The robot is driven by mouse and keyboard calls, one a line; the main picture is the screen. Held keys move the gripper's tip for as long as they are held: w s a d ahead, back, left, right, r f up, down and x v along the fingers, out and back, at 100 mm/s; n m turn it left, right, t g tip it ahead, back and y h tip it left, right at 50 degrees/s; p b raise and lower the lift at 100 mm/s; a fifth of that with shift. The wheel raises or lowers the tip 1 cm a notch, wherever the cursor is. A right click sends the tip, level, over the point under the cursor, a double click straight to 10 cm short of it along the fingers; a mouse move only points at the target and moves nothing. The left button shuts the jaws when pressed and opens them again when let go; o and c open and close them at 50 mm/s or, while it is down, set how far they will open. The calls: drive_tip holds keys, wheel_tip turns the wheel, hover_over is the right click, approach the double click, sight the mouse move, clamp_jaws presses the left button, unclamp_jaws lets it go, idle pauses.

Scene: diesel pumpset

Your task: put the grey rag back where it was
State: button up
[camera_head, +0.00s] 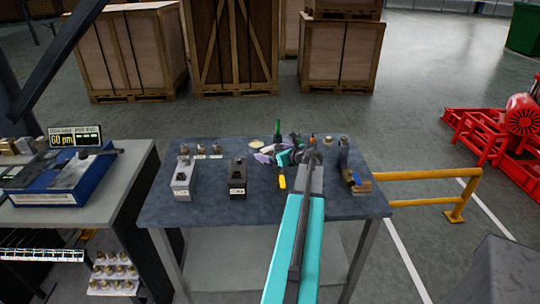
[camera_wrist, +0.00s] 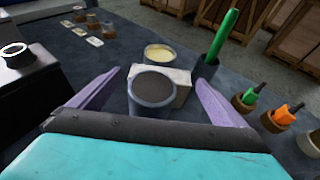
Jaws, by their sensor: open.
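I cannot make out a grey rag for certain in either view. My gripper (camera_wrist: 159,84) is open, its two lilac fingers spread wide in the wrist view. In the head view my gripper (camera_head: 264,156) is over the back middle of the workbench (camera_head: 215,205). A grey cup with a dark top (camera_wrist: 153,90) shows between the fingers, apart from both. A pale grey-white block-like thing (camera_wrist: 180,88) sits just behind the cup, partly hidden by it; I cannot tell whether it is cloth.
A tin with cream-coloured contents (camera_wrist: 160,54) stands behind the pale thing. A green stick (camera_wrist: 221,33) stands in a dark holder to the right, near green-handled (camera_wrist: 246,97) and orange-handled (camera_wrist: 284,115) items. A yellow-handled tool (camera_head: 282,181) lies on the bench. Wooden crates (camera_head: 130,50) stand behind.

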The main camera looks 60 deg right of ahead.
idle(0.3)
drive_tip(key=c, duration=1.2)
drive_tip(key=shift+r, duration=0.1)
drive_tip(key=shift+c, duration=0.2)
wheel_tip(320, 180, up, 10)
drive_tip(key=b, duration=0.1)
idle(0.3)
